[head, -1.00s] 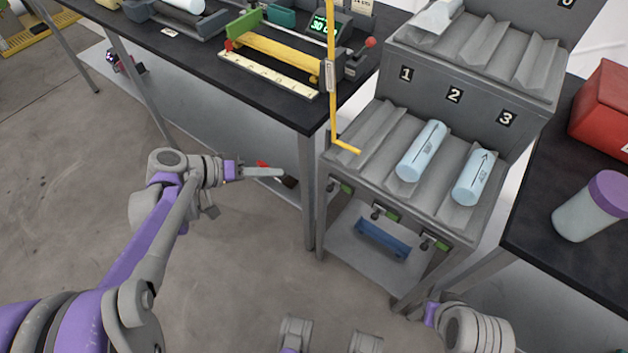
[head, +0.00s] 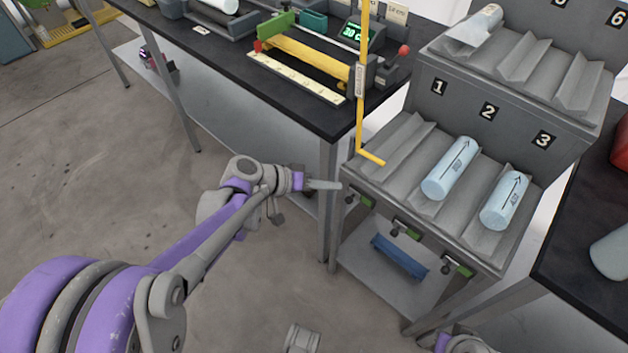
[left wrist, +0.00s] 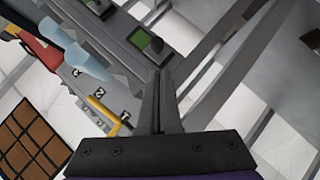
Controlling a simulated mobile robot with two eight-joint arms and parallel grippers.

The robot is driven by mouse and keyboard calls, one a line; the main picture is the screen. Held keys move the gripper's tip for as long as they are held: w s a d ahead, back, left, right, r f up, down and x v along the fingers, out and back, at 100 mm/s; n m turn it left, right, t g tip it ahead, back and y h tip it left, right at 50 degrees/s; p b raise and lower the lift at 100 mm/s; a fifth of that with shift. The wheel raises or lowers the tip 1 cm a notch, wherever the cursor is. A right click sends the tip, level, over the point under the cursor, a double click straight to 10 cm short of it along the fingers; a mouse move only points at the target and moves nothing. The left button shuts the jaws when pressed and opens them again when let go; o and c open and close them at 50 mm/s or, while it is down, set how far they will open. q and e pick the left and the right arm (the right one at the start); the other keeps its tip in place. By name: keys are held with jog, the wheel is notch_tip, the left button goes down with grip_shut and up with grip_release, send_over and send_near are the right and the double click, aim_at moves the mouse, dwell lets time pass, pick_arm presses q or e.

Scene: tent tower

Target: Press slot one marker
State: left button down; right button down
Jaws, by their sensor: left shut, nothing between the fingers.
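The rack's lower tier (head: 400,175) has slots labelled 1, 2 and 3. Slot one holds no tube. Its small green and dark marker (head: 360,197) sits on the front edge, below the slot. Similar markers sit under slot two (head: 405,230) and slot three (head: 457,266). My left gripper (head: 328,185) is shut and empty, just left of the slot one marker, with a small apparent gap. In the left wrist view its fingers (left wrist: 162,100) point toward the rack front. A green marker (left wrist: 147,40) shows beyond them; I cannot tell which slot it belongs to. My right gripper's fingers are out of sight.
Pale blue tubes lie in slots two (head: 450,168) and three (head: 504,200). A yellow hooked rod (head: 362,110) stands at the rack's left corner. The black workbench (head: 215,45) and its leg are close behind my left gripper. A blue bar (head: 400,257) lies on the lower shelf.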

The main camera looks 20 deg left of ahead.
aim_at(348, 203)
pick_arm(q)
jog(key=shift+s+d+f, duration=0.3)
jog(key=shift+d+f, duration=0.5)
jog(key=shift+f, duration=0.05)
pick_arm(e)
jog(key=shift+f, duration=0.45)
pick_arm(q)
jog(key=d, duration=0.2)
jog(key=s+d, duration=0.1)
jog(key=shift+s+d, duration=0.2)
jog(key=shift+d, duration=0.2)
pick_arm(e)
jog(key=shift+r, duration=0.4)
pick_arm(q)
jog(key=shift+r, duration=0.1)
